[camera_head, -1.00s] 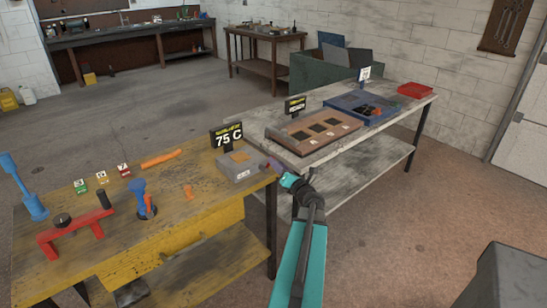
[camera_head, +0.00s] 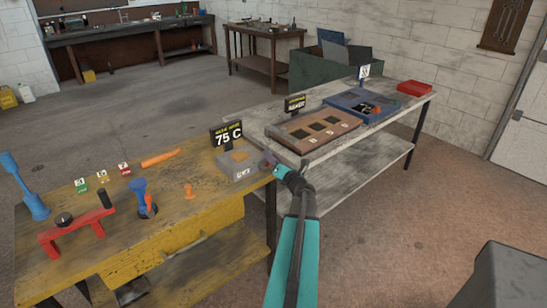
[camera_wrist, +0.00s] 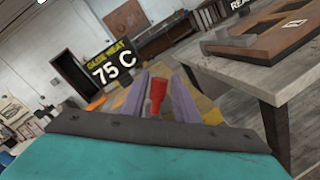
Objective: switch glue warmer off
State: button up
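The glue warmer (camera_head: 238,166) is a grey box with an orange patch on top, at the right end of the yellow bench. A black sign (camera_head: 228,135) reading "75 C" stands behind it; the sign also shows in the wrist view (camera_wrist: 108,67). My gripper (camera_head: 268,159) is at the warmer's right end, its purple fingers close to the box. In the wrist view the fingers (camera_wrist: 158,100) are apart, with a red lever-like part (camera_wrist: 157,95) between them. A gap shows on the right side of it; contact on the left is unclear. The warmer's box is hidden there.
The yellow bench (camera_head: 100,270) holds a red frame (camera_head: 75,236), blue tools and small coloured blocks. Right of my gripper, a grey table (camera_head: 270,112) carries a brown board (camera_head: 312,143), a blue tray (camera_head: 345,112) and a red bin (camera_head: 414,89). Open floor lies at right.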

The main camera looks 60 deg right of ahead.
grip_shut()
jog(key=shift+d+r, duration=0.1)
jog(key=shift+d, duration=0.4)
jog(key=shift+s+a+f, duration=0.1)
jog(key=shift+a+f, duration=0.1)
jog(key=shift+a, duration=0.35)
